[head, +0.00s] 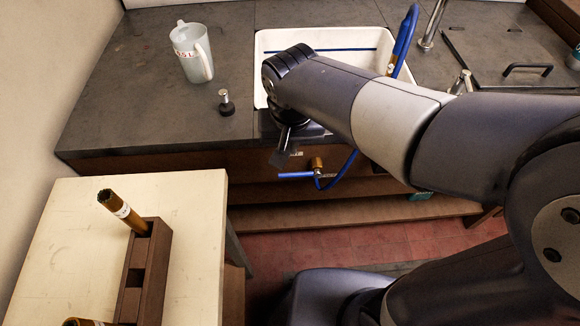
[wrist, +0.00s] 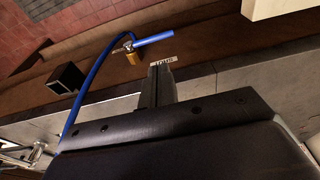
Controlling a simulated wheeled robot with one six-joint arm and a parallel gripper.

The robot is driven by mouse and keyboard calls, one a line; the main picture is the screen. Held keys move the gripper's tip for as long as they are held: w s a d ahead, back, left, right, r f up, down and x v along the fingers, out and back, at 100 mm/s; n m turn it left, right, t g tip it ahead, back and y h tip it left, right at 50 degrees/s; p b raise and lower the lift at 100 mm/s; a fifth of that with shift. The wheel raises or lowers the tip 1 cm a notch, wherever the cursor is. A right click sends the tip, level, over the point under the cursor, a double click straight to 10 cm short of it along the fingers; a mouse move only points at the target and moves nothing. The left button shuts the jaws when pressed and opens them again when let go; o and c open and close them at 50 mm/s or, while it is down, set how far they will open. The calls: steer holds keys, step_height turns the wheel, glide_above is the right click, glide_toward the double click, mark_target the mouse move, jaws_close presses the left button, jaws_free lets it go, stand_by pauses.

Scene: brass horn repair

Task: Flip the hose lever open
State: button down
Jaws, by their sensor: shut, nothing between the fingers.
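The blue hose lever (head: 295,175) sticks out to the left from a small brass valve (head: 317,163) on the front of the counter, below the sink. In the wrist view the lever (wrist: 154,40) extends right from the brass valve (wrist: 132,58). A blue hose (head: 346,169) curves up from the valve. My gripper (head: 279,160) is shut and empty, just above the lever in the head view. In the wrist view my gripper (wrist: 160,70) points toward the lever, with a visible gap in the picture. A small printed label (wrist: 164,61) shows near the fingertips.
A white sink (head: 270,42) is set in the dark counter (head: 120,100). A measuring jug (head: 190,55) and a small black-and-metal piece (head: 226,103) stand on it. A cream table (head: 75,240) at lower left bears a wooden rack (head: 156,270) with brass tubes.

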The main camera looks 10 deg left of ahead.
mark_target(290, 175)
steer(key=f, duration=0.4)
steer(key=w+f, duration=0.1)
steer(key=f, duration=0.4)
steer(key=w+f+b, duration=0.1)
steer(key=f, duration=0.3)
steer(key=shift+w+a+f, duration=0.25)
steer(key=shift+a, duration=0.05)
